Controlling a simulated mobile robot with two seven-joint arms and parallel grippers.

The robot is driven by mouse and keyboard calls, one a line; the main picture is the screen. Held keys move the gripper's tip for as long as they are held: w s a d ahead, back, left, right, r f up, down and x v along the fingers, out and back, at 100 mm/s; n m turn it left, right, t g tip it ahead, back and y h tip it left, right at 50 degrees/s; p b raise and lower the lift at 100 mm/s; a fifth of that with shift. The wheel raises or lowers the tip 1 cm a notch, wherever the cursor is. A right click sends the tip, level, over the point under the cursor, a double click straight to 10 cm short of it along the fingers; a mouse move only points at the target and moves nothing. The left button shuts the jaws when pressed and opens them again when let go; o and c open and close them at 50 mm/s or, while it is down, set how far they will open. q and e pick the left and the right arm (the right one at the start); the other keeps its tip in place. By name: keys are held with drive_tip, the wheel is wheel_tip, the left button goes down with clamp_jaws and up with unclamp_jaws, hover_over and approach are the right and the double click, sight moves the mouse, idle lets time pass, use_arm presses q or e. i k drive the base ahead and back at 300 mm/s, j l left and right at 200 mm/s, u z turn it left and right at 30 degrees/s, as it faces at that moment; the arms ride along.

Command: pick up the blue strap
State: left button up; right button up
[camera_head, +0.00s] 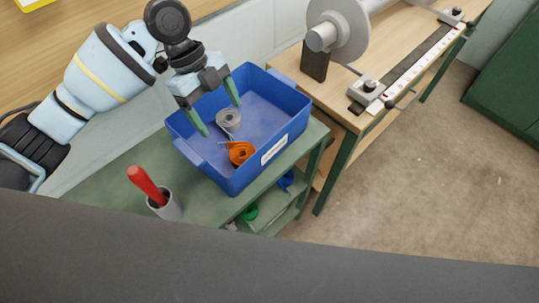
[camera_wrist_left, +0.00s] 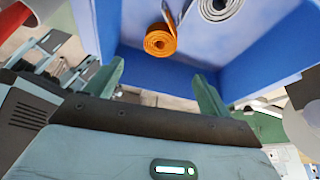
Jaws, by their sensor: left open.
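A small blue item (camera_head: 286,181), which looks like the blue strap, sits on the lower shelf under the blue bin, partly hidden. The blue bin (camera_head: 292,126) stands on the green table and holds a coiled orange strap (camera_head: 241,153) and a coiled grey strap (camera_head: 229,119). My left gripper (camera_head: 221,118) is open and empty, with its fingers pointing down over the bin. In the left wrist view, the open left gripper (camera_wrist_left: 158,74) shows with the orange strap (camera_wrist_left: 160,41) and grey strap (camera_wrist_left: 218,7) beyond it. My right gripper is not in view.
A red-handled tool (camera_head: 146,184) stands in a grey cup (camera_head: 167,207) left of the bin. A green item (camera_head: 250,213) lies on the lower shelf. A wooden table (camera_head: 345,112) with a roller and a rail stands at the right. Open floor lies beyond it.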

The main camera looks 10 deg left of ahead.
sight(282, 183)
drive_tip(key=k, duration=1)
